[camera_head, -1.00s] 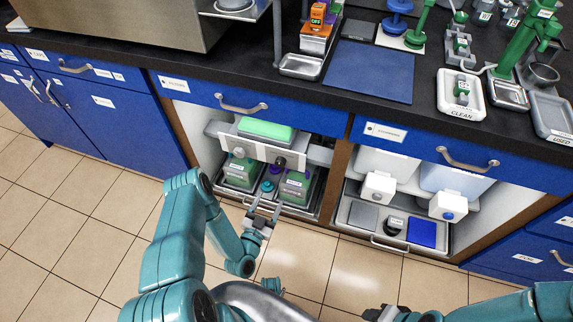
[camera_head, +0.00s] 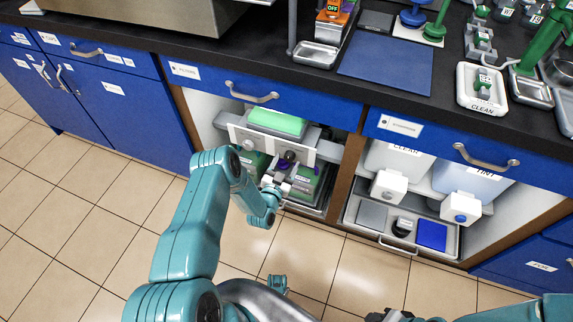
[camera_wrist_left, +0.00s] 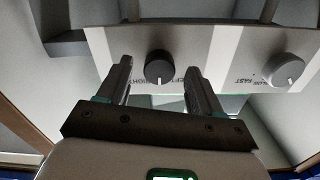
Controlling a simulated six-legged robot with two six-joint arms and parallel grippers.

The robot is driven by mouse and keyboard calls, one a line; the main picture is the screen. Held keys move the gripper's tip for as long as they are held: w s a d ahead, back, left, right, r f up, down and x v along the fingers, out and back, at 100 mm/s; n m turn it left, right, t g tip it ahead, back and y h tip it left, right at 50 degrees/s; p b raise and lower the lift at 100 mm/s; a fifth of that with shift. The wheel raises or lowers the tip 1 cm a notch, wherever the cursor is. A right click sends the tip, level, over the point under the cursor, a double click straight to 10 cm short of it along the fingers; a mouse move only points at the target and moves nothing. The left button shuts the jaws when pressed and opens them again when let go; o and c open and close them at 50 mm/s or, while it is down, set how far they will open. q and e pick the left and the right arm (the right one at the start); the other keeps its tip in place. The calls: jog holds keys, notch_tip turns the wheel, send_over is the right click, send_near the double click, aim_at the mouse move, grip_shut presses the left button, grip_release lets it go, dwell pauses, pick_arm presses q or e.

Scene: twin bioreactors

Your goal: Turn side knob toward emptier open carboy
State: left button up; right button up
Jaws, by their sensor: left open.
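The black side knob (camera_head: 290,156) is on the front of a white panel (camera_head: 262,143) inside the open left cabinet. In the left wrist view the black knob (camera_wrist_left: 158,67) stands between my finger tips, its white mark pointing down in the picture, with partly hidden lettering beside it. My left gripper (camera_head: 282,178) is open in front of the panel; no finger visibly presses the knob. Green carboys, one on the left (camera_head: 253,163) and one on the right (camera_head: 306,181), stand below the panel; their levels are too hidden to compare. My right gripper is not clearly visible.
A light grey knob (camera_wrist_left: 285,70) marked FAST is on the same panel. A green-topped box (camera_head: 277,122) sits above. The right cabinet has white containers and a metal tray (camera_head: 378,234).

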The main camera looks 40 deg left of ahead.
pick_arm(q)
jog(key=shift+w+a, duration=0.1)
jog(key=shift+w, duration=0.3)
jog(key=c, duration=1.1)
jog(key=shift+o, duration=0.2)
jog(key=m, duration=0.4)
jog(key=shift+b, duration=0.35)
jog(key=m, duration=0.4)
jog(key=shift+a+m, duration=0.1)
jog(key=shift+m, duration=0.3)
